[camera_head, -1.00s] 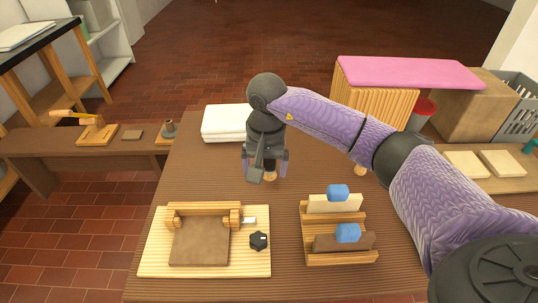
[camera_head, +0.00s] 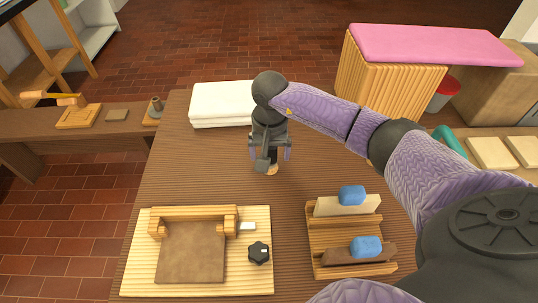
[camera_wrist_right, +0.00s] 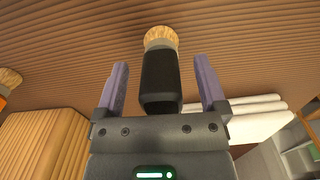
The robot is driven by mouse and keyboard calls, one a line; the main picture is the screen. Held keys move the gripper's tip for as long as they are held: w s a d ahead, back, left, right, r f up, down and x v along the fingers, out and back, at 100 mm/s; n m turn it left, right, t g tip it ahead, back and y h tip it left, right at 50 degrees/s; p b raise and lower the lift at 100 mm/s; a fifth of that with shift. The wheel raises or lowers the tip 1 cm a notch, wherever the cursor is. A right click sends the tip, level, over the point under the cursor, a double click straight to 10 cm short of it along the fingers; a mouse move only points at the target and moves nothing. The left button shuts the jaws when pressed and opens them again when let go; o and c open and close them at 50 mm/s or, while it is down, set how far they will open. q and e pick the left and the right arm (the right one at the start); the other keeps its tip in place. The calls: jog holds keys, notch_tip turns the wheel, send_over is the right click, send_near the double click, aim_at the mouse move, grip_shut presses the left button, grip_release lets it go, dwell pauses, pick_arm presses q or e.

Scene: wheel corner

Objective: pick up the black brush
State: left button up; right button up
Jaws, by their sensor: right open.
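The black brush (camera_wrist_right: 160,80) stands between the fingers of my right gripper (camera_wrist_right: 160,62) in the right wrist view, its tan bristles (camera_wrist_right: 160,38) beyond the fingertips. A gap shows on each side between the handle and the fingers. The gripper is open around the brush, not closed on it. In the head view my right gripper (camera_head: 270,155) points down at the table, and only the tan bristles (camera_head: 271,169) show below it; the handle is mostly hidden. My left gripper is not in view.
Folded white cloths (camera_head: 222,104) lie behind the gripper. A wooden board (camera_head: 140,280) with a brown pad and black knob (camera_head: 259,252) lies at front left. A wooden rack (camera_head: 325,268) with blue-topped blocks stands at front right. My right arm covers part of the table's right side.

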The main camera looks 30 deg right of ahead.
grip_shut()
dwell(0.4)
